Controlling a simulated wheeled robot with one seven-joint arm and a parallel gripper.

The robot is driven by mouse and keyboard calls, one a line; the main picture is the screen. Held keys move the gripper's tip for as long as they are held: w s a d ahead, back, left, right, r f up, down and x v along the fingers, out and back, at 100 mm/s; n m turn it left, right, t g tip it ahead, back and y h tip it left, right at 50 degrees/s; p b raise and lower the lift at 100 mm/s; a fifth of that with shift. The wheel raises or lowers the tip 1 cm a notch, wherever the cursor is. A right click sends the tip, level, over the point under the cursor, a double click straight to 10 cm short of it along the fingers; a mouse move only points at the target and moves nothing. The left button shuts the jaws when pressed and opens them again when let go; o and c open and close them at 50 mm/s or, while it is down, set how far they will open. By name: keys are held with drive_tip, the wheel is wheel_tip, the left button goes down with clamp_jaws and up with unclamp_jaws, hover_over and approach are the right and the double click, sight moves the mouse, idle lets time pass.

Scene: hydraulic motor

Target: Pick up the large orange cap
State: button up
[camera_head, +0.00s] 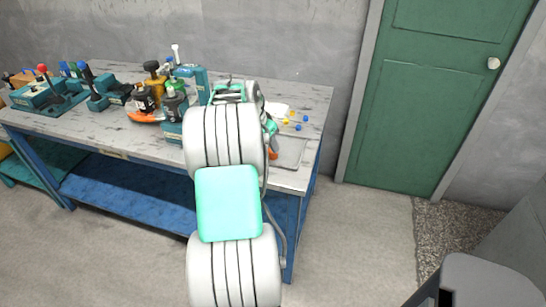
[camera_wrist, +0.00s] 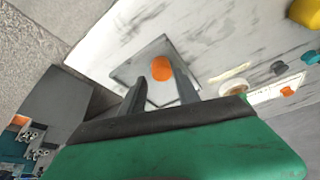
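The large orange cap (camera_wrist: 161,68) is a rounded orange piece on a flat grey tray (camera_wrist: 128,73) in the wrist view. My gripper (camera_wrist: 161,88) is open, its two dark fingers apart with nothing held between them. The cap appears just beyond the fingertips, roughly in line with the gap. I cannot tell how far above the tray the fingertips are. In the head view an orange patch (camera_head: 273,155) shows at the left edge of the grey tray (camera_head: 292,153), partly behind my arm. My fingers are not clear there.
The workbench (camera_head: 150,142) carries teal fixtures and tools on the left, with a black bottle (camera_head: 145,99) among them. Small blue and yellow pieces (camera_head: 298,124) lie behind the tray. In the wrist view a white ring (camera_wrist: 233,86) and a yellow object (camera_wrist: 305,12) lie to the right.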

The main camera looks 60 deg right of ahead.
drive_tip(key=x, duration=0.5)
drive_tip(key=shift+d+f+p, duration=0.1)
drive_tip(key=shift+d+p, duration=0.15)
drive_tip(key=shift+p, duration=0.05)
drive_tip(key=shift+c, duration=0.2)
clamp_jaws()
